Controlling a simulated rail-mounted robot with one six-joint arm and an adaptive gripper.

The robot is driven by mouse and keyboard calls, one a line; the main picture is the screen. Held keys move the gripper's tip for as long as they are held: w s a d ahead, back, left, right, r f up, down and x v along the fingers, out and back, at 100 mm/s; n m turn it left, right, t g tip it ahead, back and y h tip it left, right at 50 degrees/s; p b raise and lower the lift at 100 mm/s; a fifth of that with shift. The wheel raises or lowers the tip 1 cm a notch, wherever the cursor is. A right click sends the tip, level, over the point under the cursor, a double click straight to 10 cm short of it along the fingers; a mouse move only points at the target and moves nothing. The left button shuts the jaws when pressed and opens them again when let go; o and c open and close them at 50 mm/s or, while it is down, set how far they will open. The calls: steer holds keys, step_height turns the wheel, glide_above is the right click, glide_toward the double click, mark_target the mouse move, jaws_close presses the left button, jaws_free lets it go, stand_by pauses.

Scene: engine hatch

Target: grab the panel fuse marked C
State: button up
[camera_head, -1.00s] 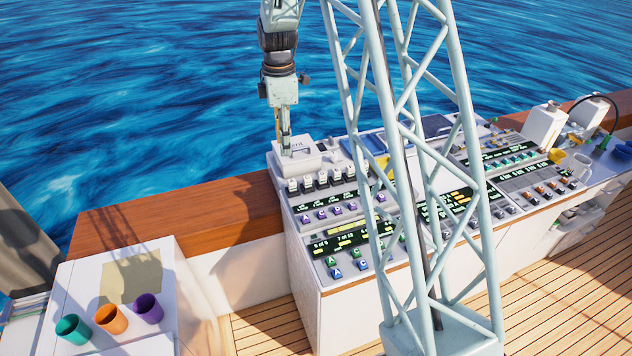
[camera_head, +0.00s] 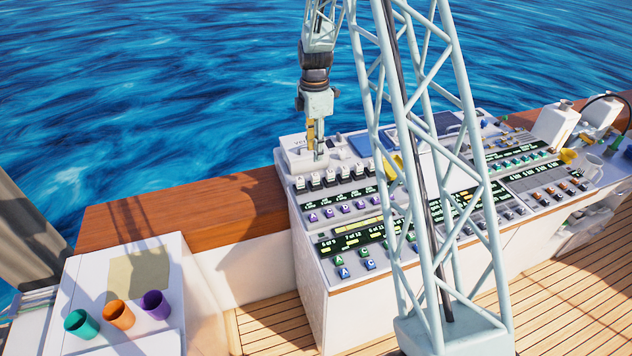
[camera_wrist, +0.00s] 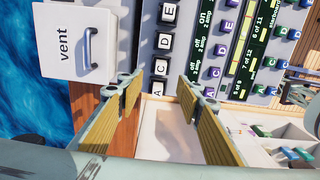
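A row of white-capped fuses with black bases stands on the panel. In the wrist view the fuse marked C (camera_wrist: 161,66) lies just beyond the space between the fingertips, with fuse A (camera_wrist: 158,89) nearer and fuse D (camera_wrist: 164,41) farther. In the head view the white-capped row (camera_head: 330,178) is small and its letters are hard to read. My gripper (camera_head: 314,152) hangs over the panel's back left corner, by the row's left end. In the wrist view my gripper (camera_wrist: 157,90) is open, with nothing held between its fingers.
A white vent box (camera_wrist: 75,45) with a handle stands left of the fuses in the wrist view. A row of purple lettered pieces (camera_wrist: 214,72) runs close on the right, also with a C. Three cups, including an orange cup (camera_head: 118,315), stand on the side counter.

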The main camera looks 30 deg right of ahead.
mark_target(315, 174)
steer(key=shift+f, duration=0.15)
steer(key=shift+f+p, duration=0.55)
steer(key=shift+f, duration=3.6)
steer(key=shift+s+f+p, duration=0.1)
steer(key=shift+f+p, duration=0.55)
steer(key=shift+f, duration=1.95)
steer(key=shift+c, duration=0.9)
steer(key=c, duration=0.8)
